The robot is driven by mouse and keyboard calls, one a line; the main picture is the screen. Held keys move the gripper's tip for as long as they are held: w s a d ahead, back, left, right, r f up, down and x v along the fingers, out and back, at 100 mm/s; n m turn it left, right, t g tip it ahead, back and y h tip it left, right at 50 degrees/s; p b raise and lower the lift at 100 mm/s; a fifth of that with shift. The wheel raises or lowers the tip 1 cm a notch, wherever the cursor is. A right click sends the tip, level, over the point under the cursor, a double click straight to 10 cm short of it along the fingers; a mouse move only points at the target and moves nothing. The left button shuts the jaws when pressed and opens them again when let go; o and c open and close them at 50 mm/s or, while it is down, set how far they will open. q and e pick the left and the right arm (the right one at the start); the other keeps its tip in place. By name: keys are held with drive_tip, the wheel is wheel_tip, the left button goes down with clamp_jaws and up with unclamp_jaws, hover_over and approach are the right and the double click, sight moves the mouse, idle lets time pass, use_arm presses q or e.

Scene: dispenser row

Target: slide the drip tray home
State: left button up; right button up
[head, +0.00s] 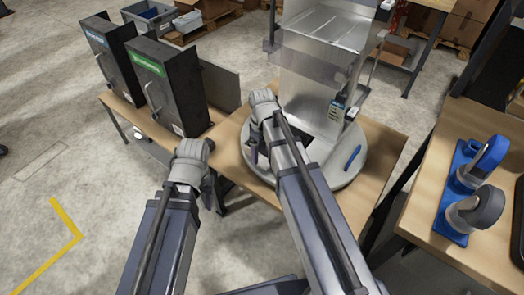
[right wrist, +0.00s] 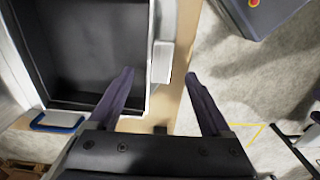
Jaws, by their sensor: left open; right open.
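The drip tray (right wrist: 85,55) is a dark, open box with a pale rim in the right wrist view. A pale block-like handle (right wrist: 161,62) sits on its right side. My right gripper (right wrist: 162,88) is open and empty, its dark fingers spread to either side of the handle's line; I cannot tell whether they touch it. In the head view my right gripper (head: 254,146) is at the left edge of the round grey base, and its arm hides most of the tray. The steel dispenser (head: 320,72) stands on that base. My left gripper (head: 207,193) is open, left of the table.
The round base (head: 345,172) rests on a wooden table (head: 385,150). A blue object (head: 352,157) lies on it. Two dark cabinets (head: 165,85) stand at the left. A right-hand table holds a blue rack (head: 455,195) with grey-and-blue parts.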

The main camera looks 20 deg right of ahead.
sight(262, 162)
wheel_tip(262, 162, down, 5)
drive_tip(key=b, duration=0.3)
drive_tip(key=shift+b, duration=0.4)
drive_tip(key=shift+r, duration=0.1)
clamp_jaws()
unclamp_jaws()
idle(0.3)
drive_tip(key=shift+r, duration=0.2)
wheel_tip(262, 162, up, 8)
drive_tip(key=p, duration=0.8)
drive_tip(key=shift+f, duration=0.25)
